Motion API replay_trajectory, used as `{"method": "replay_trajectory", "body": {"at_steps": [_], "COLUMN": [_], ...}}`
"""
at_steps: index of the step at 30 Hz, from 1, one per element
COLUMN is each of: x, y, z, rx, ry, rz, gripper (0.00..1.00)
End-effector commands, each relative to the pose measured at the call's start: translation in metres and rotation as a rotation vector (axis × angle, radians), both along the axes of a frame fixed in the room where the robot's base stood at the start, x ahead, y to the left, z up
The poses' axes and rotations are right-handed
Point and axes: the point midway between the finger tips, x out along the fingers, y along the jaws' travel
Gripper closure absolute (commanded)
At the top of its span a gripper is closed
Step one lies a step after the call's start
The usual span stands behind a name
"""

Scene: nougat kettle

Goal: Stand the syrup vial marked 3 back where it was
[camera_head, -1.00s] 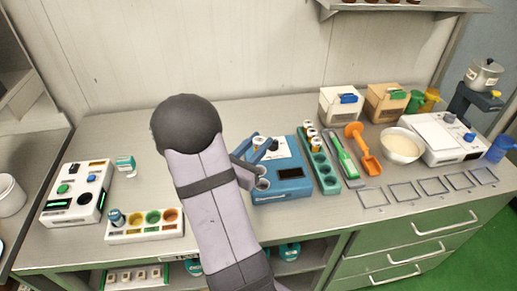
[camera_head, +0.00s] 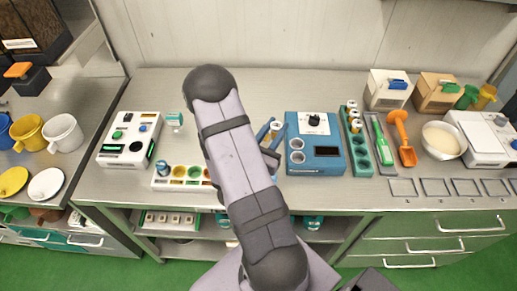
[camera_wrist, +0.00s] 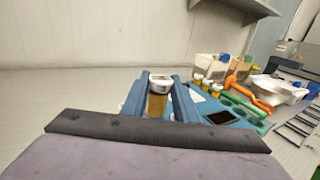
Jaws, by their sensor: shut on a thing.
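My gripper (camera_head: 271,131) is shut on a vial with amber contents and a white cap (camera_wrist: 158,86), held upright between the two blue fingers. The vial also shows in the head view (camera_head: 275,127), just left of the blue device. No number can be read on it. The green rack (camera_head: 360,157) stands right of the blue device, with several capped vials at its far end and empty holes nearer the front. The blue device (camera_head: 328,162) has a dark display, a black knob and two round wells that look empty.
A white tray with coloured wells (camera_head: 160,184) lies left of my arm, partly hidden by it. A green tool (camera_head: 380,145) and an orange scoop (camera_head: 404,138) lie right of the rack. A white bowl (camera_head: 443,140) stands farther right. The counter behind the device is clear.

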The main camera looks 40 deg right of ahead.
Motion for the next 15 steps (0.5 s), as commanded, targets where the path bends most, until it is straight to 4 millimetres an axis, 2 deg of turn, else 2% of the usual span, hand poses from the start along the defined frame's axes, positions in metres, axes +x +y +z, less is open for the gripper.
{"method": "replay_trajectory", "body": {"at_steps": [5,9,15], "x": [0.015,0.029,0.039], "y": [0.018,0.027,0.033], "z": [-0.005,0.008,0.019], "rx": [0.001,-0.002,-0.001], "ry": [0.001,-0.004,-0.002], "rz": [0.124,0.193,0.240], "gripper": [0.95,0.95,0.95]}}
